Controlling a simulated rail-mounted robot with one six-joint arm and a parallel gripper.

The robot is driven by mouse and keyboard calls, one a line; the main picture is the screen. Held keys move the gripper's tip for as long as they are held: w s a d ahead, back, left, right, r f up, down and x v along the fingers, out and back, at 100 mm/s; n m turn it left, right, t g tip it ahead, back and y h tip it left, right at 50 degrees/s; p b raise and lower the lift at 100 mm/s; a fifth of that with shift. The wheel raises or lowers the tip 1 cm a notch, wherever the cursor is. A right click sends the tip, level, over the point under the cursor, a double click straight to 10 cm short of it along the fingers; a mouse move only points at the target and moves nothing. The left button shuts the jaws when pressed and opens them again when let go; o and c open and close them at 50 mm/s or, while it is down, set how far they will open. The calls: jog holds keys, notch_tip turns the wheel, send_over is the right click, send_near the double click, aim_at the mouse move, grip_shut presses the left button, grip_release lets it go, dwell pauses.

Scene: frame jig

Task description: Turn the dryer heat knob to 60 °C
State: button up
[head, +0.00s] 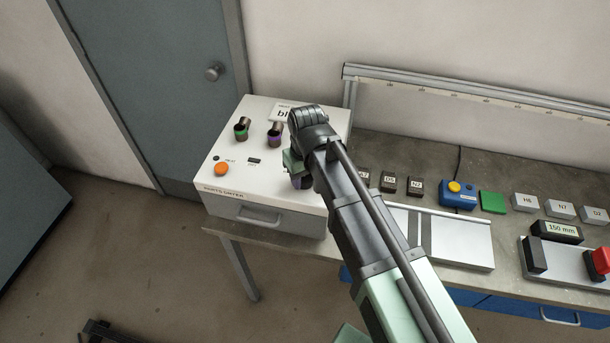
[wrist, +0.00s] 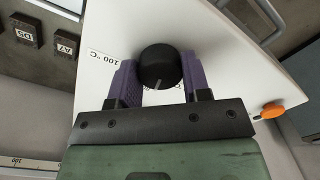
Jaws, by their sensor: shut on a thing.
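The parts dryer (head: 265,195) is a white box at the left end of the bench in the head view. In the wrist view its heat knob (wrist: 160,66) is round and black, with a pale pointer line at its lower edge, toward my palm. My gripper (wrist: 158,80) is shut on the knob, one purple-padded finger on each side. A "100 °C" label (wrist: 104,57) shows left of the knob. Other scale marks are mostly hidden behind my gripper. In the head view my arm covers the knob, and my gripper (head: 297,172) is partly hidden.
On the dryer's top stand a green-banded cylinder (head: 241,128) and a purple-banded cylinder (head: 275,134), and an orange button (head: 221,169) near the front. Small dark labelled blocks (head: 389,183) and a blue box with a yellow button (head: 458,195) lie to the right.

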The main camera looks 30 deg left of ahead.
aim_at(306, 177)
jog(key=n, duration=0.4)
jog(key=shift+n, duration=0.3)
jog(key=n, duration=0.4)
jog(key=shift+n, duration=0.3)
jog(key=o, duration=0.9)
jog(key=r+p, duration=1)
jog(key=shift+w+a+r+p, duration=0.1)
jog(key=shift+w+r+p, duration=0.1)
jog(key=shift+r+p, duration=0.2)
